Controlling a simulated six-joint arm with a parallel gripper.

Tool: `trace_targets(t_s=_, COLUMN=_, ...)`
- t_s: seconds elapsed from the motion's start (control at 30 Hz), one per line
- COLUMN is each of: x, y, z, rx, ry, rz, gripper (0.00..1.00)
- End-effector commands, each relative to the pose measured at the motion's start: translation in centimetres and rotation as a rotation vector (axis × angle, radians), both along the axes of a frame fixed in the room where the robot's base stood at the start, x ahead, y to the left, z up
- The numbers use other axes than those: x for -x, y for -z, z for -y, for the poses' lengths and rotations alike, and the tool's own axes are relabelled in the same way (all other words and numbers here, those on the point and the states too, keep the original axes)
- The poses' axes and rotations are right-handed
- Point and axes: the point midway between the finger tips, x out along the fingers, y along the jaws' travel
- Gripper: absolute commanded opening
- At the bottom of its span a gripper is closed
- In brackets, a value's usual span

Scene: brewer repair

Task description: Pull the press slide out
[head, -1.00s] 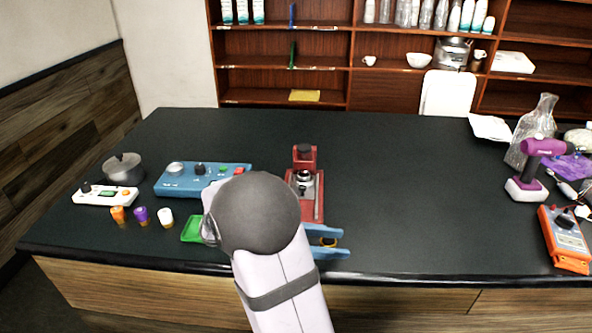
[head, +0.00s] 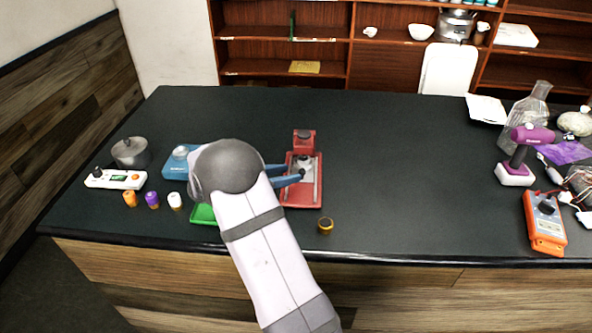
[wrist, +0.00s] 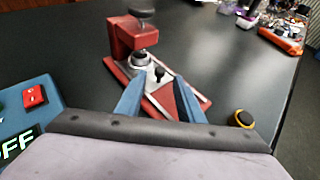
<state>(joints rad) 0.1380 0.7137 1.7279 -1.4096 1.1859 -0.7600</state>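The red press (head: 303,142) stands near the middle of the dark table, with a silver slide (head: 307,185) on its red base. In the wrist view the press (wrist: 128,38) is upright ahead, and the slide's black knob (wrist: 159,73) stands up from the silver plate. My gripper (head: 300,173) is over the press base from the left. Its blue fingers are apart and empty. In the wrist view the gripper (wrist: 155,84) has one finger on each side of the slide, with the knob just beyond the tips. I cannot tell whether they touch it.
A blue control box (head: 177,163) and a green tray (head: 203,214) are left, partly hidden by my arm. An orange meter (head: 544,222) is far right.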

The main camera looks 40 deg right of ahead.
Motion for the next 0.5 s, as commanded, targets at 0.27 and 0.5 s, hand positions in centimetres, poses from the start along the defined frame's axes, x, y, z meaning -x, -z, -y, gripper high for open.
trace_targets(t_s=0.27, x=0.1, y=1.1, z=3.1, rx=0.001, ry=0.003, rz=-0.001, gripper=0.34)
trace_targets(t_s=0.5, x=0.0, y=1.6, z=4.1, rx=0.0, ry=0.002, rz=0.001, gripper=0.34)
